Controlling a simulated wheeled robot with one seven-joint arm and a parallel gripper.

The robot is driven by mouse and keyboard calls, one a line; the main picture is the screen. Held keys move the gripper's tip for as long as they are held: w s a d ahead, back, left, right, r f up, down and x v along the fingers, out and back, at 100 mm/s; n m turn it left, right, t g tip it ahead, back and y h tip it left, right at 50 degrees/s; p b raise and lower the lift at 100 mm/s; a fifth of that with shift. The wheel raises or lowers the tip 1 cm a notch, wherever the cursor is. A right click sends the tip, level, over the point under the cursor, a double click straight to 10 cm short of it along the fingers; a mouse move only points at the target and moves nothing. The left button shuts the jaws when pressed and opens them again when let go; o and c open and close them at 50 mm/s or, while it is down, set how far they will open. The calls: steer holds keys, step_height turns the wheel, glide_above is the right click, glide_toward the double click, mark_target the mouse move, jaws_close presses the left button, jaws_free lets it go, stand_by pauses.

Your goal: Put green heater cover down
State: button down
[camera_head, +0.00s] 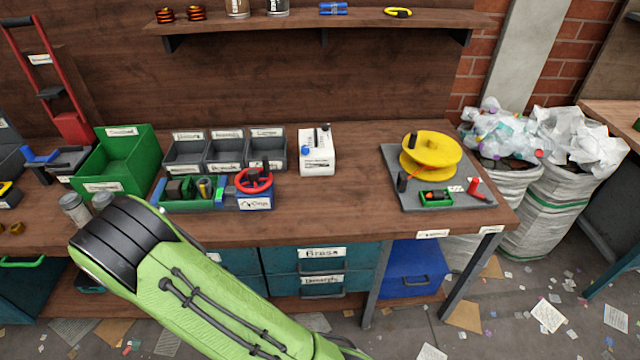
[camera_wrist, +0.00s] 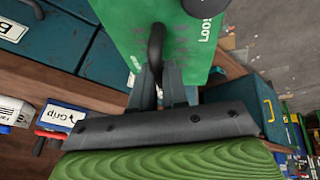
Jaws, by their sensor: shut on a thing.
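The green heater cover (camera_wrist: 185,35) fills the upper middle of the wrist view as a flat green panel with dark slots, white lettering and a black handle (camera_wrist: 156,45). My gripper (camera_wrist: 163,82) is shut on this handle, and the panel lies beyond the fingertips. The panel's top edge runs out of the picture. In the head view only my green arm shows, and neither the gripper nor the cover is in sight there.
A wooden workbench (camera_head: 330,205) holds grey bins (camera_head: 226,150), a green bin (camera_head: 119,165), a white box (camera_head: 317,158) and a grey board (camera_head: 440,200) with a yellow reel. Teal drawers (camera_head: 320,262) sit below. Papers litter the floor; filled sacks (camera_head: 545,210) stand right.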

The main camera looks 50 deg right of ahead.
steer(key=shift+f+b, duration=0.45)
steer(key=shift+f, duration=0.4)
steer(key=shift+w, duration=0.1)
steer(key=shift+r, duration=0.15)
